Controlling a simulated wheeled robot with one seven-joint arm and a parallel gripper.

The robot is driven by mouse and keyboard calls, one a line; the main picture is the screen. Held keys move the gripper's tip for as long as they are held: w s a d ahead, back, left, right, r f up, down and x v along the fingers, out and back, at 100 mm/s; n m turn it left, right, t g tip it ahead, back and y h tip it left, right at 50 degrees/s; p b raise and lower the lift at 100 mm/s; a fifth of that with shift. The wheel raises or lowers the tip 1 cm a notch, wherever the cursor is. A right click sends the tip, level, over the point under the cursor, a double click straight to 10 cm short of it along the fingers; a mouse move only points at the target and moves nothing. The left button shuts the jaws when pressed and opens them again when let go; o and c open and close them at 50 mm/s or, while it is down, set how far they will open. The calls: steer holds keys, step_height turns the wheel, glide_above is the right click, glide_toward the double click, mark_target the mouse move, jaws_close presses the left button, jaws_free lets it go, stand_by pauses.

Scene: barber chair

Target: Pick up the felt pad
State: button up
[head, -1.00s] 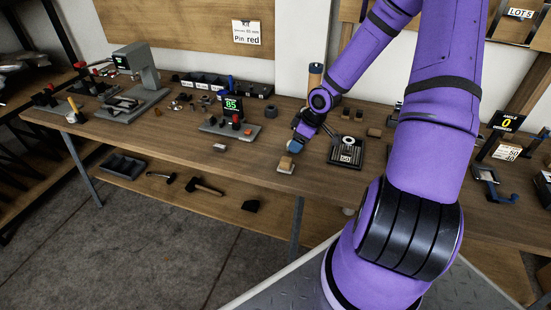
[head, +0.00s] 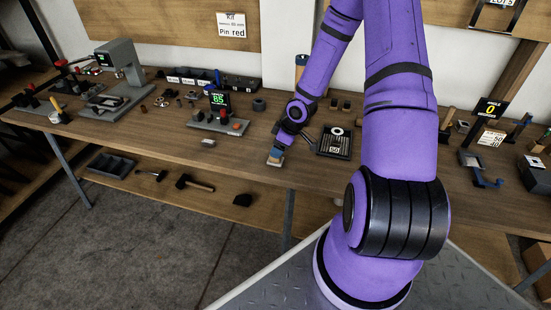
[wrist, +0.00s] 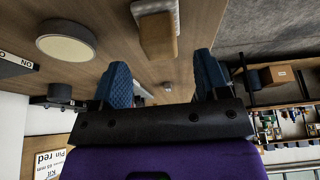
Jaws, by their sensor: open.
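A small tan block with a pale grey dimpled layer, which looks like the felt pad (head: 273,163), lies near the front edge of the workbench. In the wrist view the pad (wrist: 157,34) shows at the top, its far end cut off by the frame. My gripper (head: 277,154) is just over and behind it in the head view, hiding part of it. In the wrist view my gripper (wrist: 163,82) has its two blue fingers wide apart, with nothing between them. The pad is beyond the fingertips, roughly in line with the gap; contact is not visible.
A black scale-like plate (head: 334,148) with a round disc stands right of my gripper. A fixture with a green display (head: 219,121) is to the left, and a small pale block (head: 208,142) lies before it. The bench (head: 170,133) is bare around that block.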

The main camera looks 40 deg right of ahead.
steer(key=shift+x, duration=2)
steer(key=shift+s, duration=0.15)
steer(key=shift+c, duration=0.5)
steer(key=c, duration=0.9)
